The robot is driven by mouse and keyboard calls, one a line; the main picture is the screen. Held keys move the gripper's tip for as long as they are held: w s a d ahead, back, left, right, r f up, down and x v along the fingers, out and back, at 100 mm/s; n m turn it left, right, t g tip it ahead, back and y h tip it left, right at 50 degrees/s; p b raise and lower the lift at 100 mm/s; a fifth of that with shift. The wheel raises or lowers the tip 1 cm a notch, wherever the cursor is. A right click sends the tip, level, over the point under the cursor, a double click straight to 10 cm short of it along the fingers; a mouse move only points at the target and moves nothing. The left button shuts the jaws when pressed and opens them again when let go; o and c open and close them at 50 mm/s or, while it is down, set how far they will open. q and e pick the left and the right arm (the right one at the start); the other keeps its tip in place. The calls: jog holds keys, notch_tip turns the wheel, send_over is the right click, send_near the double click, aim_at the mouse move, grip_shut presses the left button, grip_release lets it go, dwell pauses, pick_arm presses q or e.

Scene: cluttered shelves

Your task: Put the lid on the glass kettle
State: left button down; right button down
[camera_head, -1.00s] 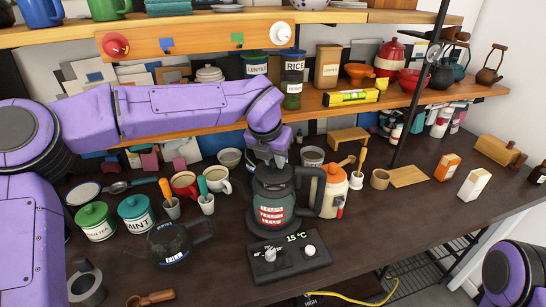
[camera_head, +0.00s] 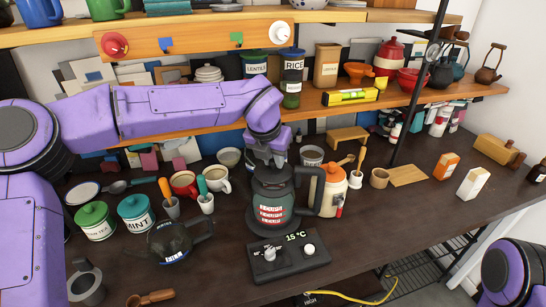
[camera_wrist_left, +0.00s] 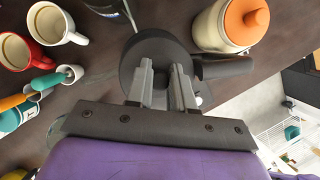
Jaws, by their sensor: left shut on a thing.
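The glass kettle (camera_head: 270,212) has a dark see-through body with red and white cup marks and a black handle. I cannot tell whether the lid is fully seated. In the left wrist view, the left gripper's fingers (camera_wrist_left: 162,92) sit over the lid's dark disc (camera_wrist_left: 155,50), and they hide its knob. My right gripper is out of view.
An orange-lidded cream jar (camera_head: 333,190) stands close right of the kettle. Mugs (camera_head: 216,180), a green canister (camera_head: 95,220), a mint canister (camera_head: 136,216) and a dark glass pot (camera_head: 178,242) stand to the left. A wooden shelf (camera_head: 440,95) runs behind. The table's right front is clear.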

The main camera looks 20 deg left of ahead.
pick_arm(q)
jog(key=shift+f+b, duration=0.8)
jog(key=shift+f, duration=0.45)
jog(key=c, duration=0.9)
grip_release()
jog(key=shift+r, duration=0.1)
jog(key=shift+r, duration=0.15)
jog(key=b+v, duration=0.1)
jog(key=v, duration=0.9)
jog(key=shift+r, duration=0.15)
